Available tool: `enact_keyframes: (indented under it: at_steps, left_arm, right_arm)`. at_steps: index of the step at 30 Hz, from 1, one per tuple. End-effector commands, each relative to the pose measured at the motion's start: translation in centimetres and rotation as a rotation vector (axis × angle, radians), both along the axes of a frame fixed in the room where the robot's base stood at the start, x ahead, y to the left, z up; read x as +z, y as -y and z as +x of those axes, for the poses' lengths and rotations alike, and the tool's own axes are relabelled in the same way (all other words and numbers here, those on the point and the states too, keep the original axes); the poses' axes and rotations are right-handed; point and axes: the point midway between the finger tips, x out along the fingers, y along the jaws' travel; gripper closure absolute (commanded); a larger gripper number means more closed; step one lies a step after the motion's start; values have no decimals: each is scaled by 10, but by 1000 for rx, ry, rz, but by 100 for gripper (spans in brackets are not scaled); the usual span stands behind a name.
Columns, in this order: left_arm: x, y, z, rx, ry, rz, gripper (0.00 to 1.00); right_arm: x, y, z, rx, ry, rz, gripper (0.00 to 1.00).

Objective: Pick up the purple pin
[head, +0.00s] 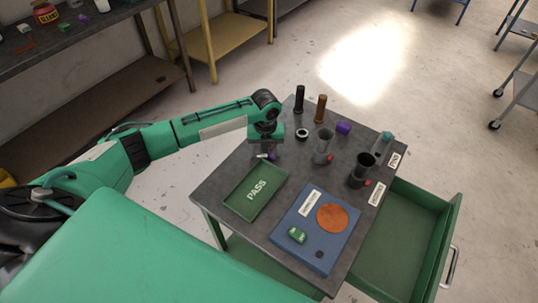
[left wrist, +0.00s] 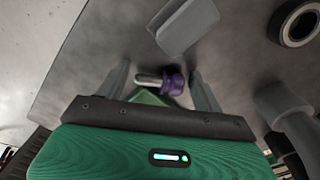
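The purple pin (left wrist: 172,83) lies on the grey table top, with a purple head and a silver shaft. It also shows in the head view (head: 272,156), just behind the green PASS tray (head: 238,204) and partly under my left gripper (head: 265,149). In the left wrist view my left gripper (left wrist: 160,76) is open, with one finger to each side of the pin. A gap shows between each finger and the pin, so it is not held. My right gripper is not in view.
A white-and-black ring (head: 302,134), a black cylinder (head: 299,98), a brown cylinder (head: 320,108), a purple block (head: 343,128), a clear cylinder (head: 323,146) and a dark cup (head: 362,170) stand nearby. A blue board (head: 336,252) lies in front. A green drawer (head: 410,240) stands open at right.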

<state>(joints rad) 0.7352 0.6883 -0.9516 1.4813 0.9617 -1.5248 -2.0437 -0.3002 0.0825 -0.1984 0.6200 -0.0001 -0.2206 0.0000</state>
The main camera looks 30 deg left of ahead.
Motion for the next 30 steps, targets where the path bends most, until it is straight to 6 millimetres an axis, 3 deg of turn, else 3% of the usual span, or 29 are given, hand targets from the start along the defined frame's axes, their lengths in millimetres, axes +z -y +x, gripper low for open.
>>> enact_keyframes:
  at_steps: [1,5,8,20,26,30]
  left_arm:
    - [0,0,0,0,0,0,43]
    - [0,0,0,0,0,0,68]
    - [1,0,0,0,0,0,73]
    - [15,0,1,1,2,0,73]
    - [50,0,1,-1,6,0,73]
    - [87,0,2,-1,7,0,73]
  right_arm:
    - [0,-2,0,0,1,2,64]
    - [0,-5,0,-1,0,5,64]
    - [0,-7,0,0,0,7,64]
    - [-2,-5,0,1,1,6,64]
    - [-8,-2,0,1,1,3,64]
    - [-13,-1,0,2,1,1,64]
